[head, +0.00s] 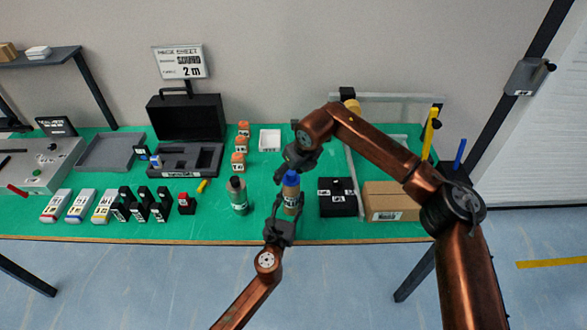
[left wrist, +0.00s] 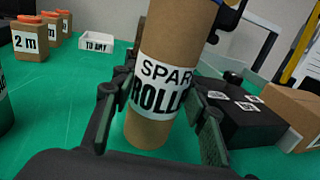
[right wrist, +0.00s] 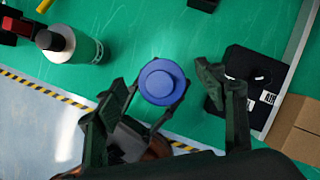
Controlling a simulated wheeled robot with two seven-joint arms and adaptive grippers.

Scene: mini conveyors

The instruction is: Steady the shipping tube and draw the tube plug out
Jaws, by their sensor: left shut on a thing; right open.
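The shipping tube (head: 291,200) stands upright on the green table, brown cardboard with a white label. In the left wrist view the tube (left wrist: 156,120) sits between my left fingers. My left gripper (head: 283,212) is shut on its lower body. The blue tube plug (head: 291,178) sits in the tube's top end. From above, the plug (right wrist: 162,82) shows as a round blue cap with a raised middle. My right gripper (head: 288,172) is open and near the plug. In the right wrist view its fingers (right wrist: 172,92) are spread, apart from the plug.
A dark-capped bottle (head: 238,196) stands left of the tube. A black box (head: 337,203) and a cardboard box (head: 391,203) lie to the right. Orange-topped jars (head: 238,160) and a white tray (head: 270,139) are behind. Bare green table lies between.

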